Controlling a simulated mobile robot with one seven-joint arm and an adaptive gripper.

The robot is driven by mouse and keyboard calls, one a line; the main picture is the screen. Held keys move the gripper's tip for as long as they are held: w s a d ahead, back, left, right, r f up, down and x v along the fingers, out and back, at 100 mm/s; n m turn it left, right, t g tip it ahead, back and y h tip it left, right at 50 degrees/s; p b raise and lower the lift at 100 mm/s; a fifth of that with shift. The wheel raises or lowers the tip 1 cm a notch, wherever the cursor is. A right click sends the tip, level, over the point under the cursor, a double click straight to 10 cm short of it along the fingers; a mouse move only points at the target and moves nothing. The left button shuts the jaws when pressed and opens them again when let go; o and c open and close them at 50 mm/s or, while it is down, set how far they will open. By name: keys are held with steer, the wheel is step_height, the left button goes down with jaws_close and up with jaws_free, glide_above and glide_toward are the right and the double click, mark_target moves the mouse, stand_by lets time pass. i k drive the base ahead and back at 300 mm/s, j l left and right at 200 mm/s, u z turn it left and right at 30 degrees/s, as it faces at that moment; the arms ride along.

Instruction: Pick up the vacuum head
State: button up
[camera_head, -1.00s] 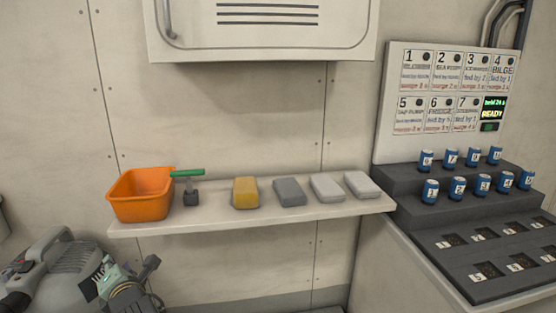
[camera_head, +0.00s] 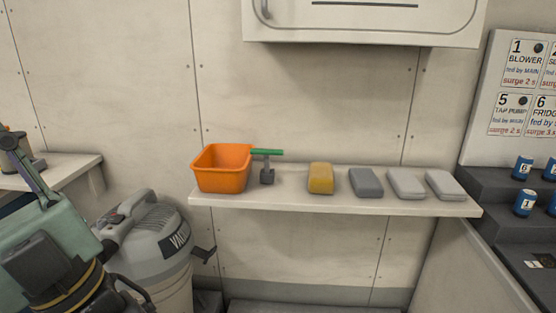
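The vacuum head looks to be the grey domed top with a carrying handle (camera_head: 146,222) on the vacuum at the lower left. It sits on the pale grey canister, which carries a dark label starting "VA". A small dark bracket-like part sticks out at its right; I cannot tell what it belongs to. My teal and black arm stands in the left foreground, covering part of the vacuum's left side. My gripper's fingers cannot be made out clearly, so whether it is open or shut does not show.
A wall shelf (camera_head: 290,202) holds an orange bin (camera_head: 221,169), a green-handled tool (camera_head: 267,166), a yellow block (camera_head: 320,178) and several grey blocks. A white cabinet (camera_head: 360,24) hangs above. Another bench (camera_head: 72,166) is at left. A dark stepped console with blue cylinders (camera_head: 523,168) stands right.

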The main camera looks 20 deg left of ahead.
mark_target(153, 242)
steer(key=u, duration=1.35)
steer(key=i+j+z, duration=0.1)
steer(key=i, duration=0.3)
steer(key=i+j+z, duration=0.1)
steer(key=i+j, duration=0.25)
steer(key=i, duration=0.1)
